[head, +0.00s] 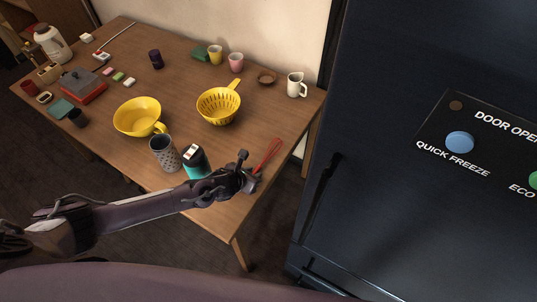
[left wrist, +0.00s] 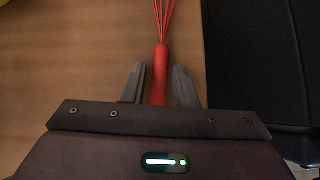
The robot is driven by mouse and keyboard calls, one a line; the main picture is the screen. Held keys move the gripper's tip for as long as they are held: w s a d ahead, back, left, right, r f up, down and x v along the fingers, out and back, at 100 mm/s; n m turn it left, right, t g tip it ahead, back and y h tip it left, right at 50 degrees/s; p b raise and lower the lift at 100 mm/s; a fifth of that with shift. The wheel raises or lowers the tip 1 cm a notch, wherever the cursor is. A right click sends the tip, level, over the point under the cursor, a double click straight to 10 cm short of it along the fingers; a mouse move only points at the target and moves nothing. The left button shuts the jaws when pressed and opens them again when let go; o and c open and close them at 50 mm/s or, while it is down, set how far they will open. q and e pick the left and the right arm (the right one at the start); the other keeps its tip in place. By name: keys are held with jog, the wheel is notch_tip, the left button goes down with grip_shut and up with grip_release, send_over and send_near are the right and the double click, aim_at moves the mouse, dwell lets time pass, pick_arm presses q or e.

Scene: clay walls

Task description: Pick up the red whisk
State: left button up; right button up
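The red whisk (head: 267,153) lies near the right edge of the wooden table, with its wires pointing away from me. My left gripper (head: 252,180) is at the handle end of the whisk. In the left wrist view, the red handle (left wrist: 160,75) runs between the two fingers of my left gripper (left wrist: 160,85). The fingers stand apart with narrow gaps beside the handle, so the gripper looks open around it. The lower end of the handle is hidden by the gripper body. My right gripper is not in view.
A teal-and-black container (head: 194,161) and a grey perforated cup (head: 164,153) stand close to my left arm. A yellow colander (head: 219,105), yellow bowl (head: 138,116) and white mug (head: 297,85) stand farther back. A dark fridge (head: 400,200) rises right of the table (head: 215,145).

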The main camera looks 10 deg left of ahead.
pick_arm(q)
grip_shut()
jog(key=shift+r, duration=0.1)
